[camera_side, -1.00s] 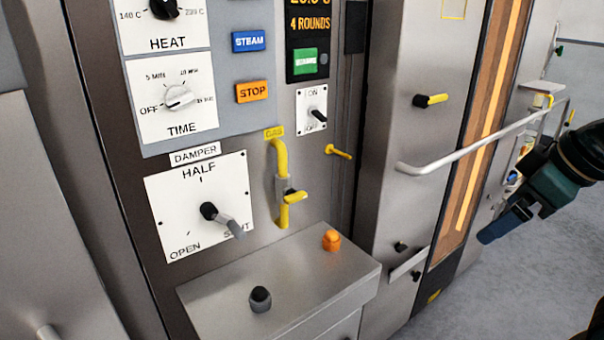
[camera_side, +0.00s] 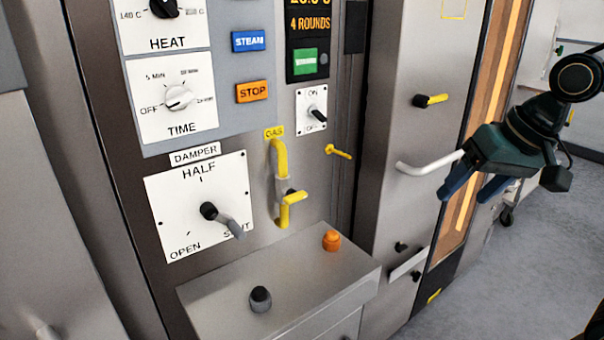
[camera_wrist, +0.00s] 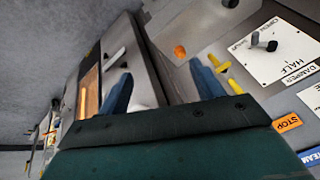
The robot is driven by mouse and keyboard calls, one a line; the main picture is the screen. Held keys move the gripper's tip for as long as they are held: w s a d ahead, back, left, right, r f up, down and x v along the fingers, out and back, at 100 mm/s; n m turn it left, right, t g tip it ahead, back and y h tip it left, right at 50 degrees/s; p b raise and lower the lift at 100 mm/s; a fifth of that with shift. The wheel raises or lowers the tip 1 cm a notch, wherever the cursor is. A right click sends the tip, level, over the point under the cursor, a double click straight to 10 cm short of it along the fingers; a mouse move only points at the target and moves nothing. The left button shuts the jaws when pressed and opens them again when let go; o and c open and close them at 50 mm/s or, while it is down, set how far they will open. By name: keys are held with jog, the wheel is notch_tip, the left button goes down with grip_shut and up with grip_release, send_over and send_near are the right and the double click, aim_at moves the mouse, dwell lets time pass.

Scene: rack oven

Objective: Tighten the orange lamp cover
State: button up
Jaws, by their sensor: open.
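The orange lamp cover (camera_side: 331,240) is a small ribbed cap standing upright on the right part of a grey metal ledge (camera_side: 215,300). In the wrist view the orange lamp cover (camera_wrist: 180,51) shows small, between the two fingers and well beyond them. My gripper (camera_side: 470,192) is open and empty, with blue fingers pointing down and left. It is in front of the oven door, to the right of the lamp cover and higher in the side view, clearly apart from it. In the wrist view my gripper (camera_wrist: 160,85) has its fingers spread wide.
A dark grey cap (camera_side: 260,299) stands on the same ledge, left of the lamp cover. A yellow gas lever (camera_side: 290,205) and the damper handle (camera_side: 222,220) stick out above the ledge. The door's bar handle (camera_side: 425,165) lies beside my gripper.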

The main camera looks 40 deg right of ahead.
jog(key=w+f+m, duration=0.1)
jog(key=w+m, duration=0.4)
jog(key=w, duration=0.3)
jog(key=m+g+y, duration=0.3)
jog(key=m, duration=1.2)
send_over(336, 232)
jog(key=s+d, duration=0.3)
jog(key=d, duration=0.1)
notch_tip(336, 232, down, 14)
jog(key=shift+w+f+t, duration=0.1)
jog(key=shift+t, duration=0.2)
jog(key=shift+x, duration=6.9)
jog(key=shift+a, duration=0.1)
jog(key=shift+c, duration=0.3)
jog(key=c, duration=1.2)
jog(key=shift+a+m+t+h, duration=0.1)
jog(key=shift+m+t+h, duration=0.3)
jog(key=shift+m, duration=0.95)
jog(key=shift+m+t+h, duration=0.3)
jog(key=shift+m+h, duration=0.1)
jog(key=shift+m, duration=0.95)
